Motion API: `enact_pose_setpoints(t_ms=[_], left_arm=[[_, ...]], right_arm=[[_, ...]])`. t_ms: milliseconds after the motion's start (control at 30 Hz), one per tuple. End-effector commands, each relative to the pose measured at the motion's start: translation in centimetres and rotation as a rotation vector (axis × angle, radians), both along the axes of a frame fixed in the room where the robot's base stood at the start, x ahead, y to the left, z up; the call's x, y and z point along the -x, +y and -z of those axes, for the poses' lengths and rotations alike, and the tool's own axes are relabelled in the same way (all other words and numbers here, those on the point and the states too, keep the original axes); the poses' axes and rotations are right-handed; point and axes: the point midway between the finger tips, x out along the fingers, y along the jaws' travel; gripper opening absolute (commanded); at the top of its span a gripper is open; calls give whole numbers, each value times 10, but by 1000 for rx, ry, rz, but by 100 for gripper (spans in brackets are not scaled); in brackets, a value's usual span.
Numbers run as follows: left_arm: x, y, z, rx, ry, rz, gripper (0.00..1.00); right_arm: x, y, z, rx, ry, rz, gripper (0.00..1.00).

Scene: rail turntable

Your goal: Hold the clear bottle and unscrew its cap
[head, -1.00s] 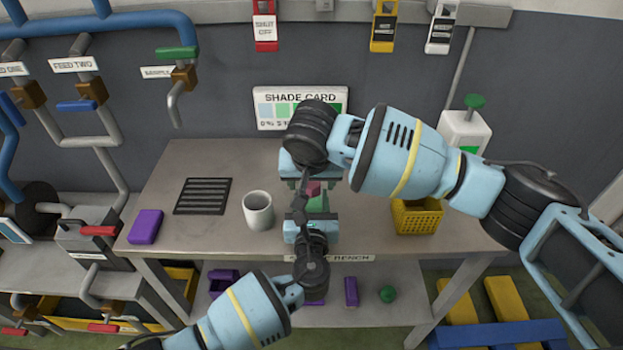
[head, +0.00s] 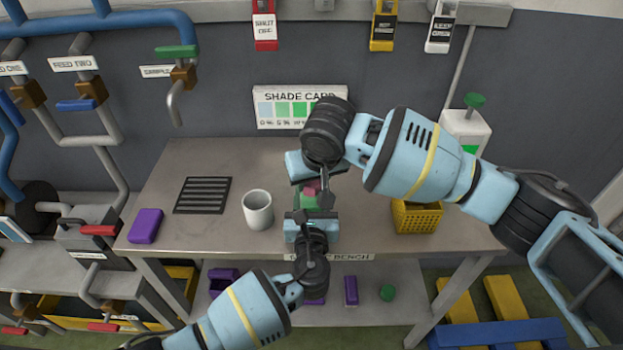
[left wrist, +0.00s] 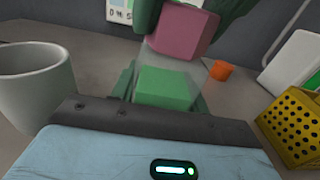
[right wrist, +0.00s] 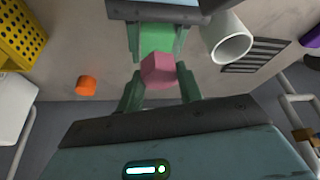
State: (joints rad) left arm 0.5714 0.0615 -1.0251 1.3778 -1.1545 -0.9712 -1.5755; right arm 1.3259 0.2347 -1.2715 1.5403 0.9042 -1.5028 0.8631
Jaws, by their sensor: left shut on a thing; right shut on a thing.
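The clear bottle stands at the bench's front middle, mostly hidden by my arms in the head view. Its green contents (left wrist: 165,88) show in the left wrist view, with a faint clear part above. My left gripper (head: 310,208) is shut around the bottle's body from the front. The pink cap (head: 311,189) is above the body, and it also shows in the right wrist view (right wrist: 160,70). My right gripper (right wrist: 159,88) is shut on the cap from above. The cap looks turned and slightly tilted in the left wrist view. I cannot tell whether it still touches the neck.
A white mug (head: 257,210) stands close on the left, beside a dark grate (head: 203,195) and a purple block (head: 146,226). A yellow basket (head: 417,217) and a white dispenser (head: 465,130) are on the right. An orange piece (left wrist: 222,70) lies behind the bottle.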

Motion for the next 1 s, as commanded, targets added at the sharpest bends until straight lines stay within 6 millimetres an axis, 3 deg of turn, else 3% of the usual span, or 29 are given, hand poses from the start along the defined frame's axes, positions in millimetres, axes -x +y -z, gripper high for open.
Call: enact_pose_setpoints(t_ms=[200,667,1000], left_arm=[[0,0,1,0,1,-1,4],[0,1,1,0,1,-1,4],[0,1,1,-1,1,-1,4]], right_arm=[[-1,-2,1,0,1,-162,12],[-1,-3,1,1,2,-228,12],[-3,-4,1,0,3,-537,12]])
